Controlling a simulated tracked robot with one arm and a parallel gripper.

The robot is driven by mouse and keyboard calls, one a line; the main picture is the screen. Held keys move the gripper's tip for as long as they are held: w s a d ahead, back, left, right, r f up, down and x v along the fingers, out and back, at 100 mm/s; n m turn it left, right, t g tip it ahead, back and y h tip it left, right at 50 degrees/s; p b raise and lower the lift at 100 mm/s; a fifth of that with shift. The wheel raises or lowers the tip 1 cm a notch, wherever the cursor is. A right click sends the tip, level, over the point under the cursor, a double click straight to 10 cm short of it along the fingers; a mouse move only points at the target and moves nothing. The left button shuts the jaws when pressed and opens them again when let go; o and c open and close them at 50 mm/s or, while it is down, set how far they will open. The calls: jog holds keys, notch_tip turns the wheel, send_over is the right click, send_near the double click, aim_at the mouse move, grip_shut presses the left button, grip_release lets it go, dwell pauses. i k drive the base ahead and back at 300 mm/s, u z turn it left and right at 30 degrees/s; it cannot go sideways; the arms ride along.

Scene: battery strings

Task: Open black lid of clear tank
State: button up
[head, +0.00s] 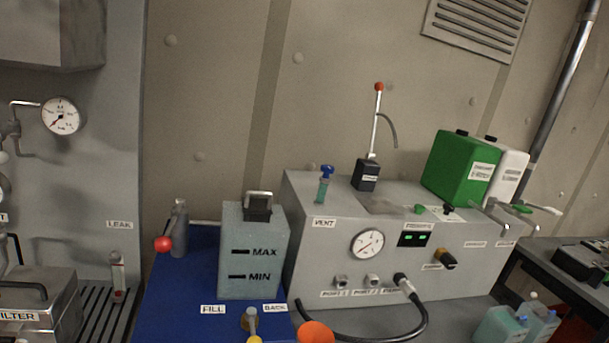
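The clear tank (265,289) is a pale grey-blue box with MAX and MIN marks, standing upright left of the picture's middle. Its small black lid (258,214) sits on top, with a pale metal loop handle (259,194) over it. The lid looks down on the tank. No part that I can be sure is my gripper shows in this view.
The tank stands on a blue surface (185,290) beside a red-knobbed lever (164,244). A grey panel box (320,270) with a gauge stands close on its right. A black hose (420,322) curves in front. An orange round thing (315,333) shows at the bottom edge.

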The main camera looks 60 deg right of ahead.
aim_at(250, 204)
jog(key=z, duration=0.7)
jog(key=i, duration=1.25)
jog(key=z, duration=0.75)
jog(key=k, duration=0.9)
jog(key=z, duration=0.15)
jog(key=i, duration=0.9)
jog(key=u, duration=0.05)
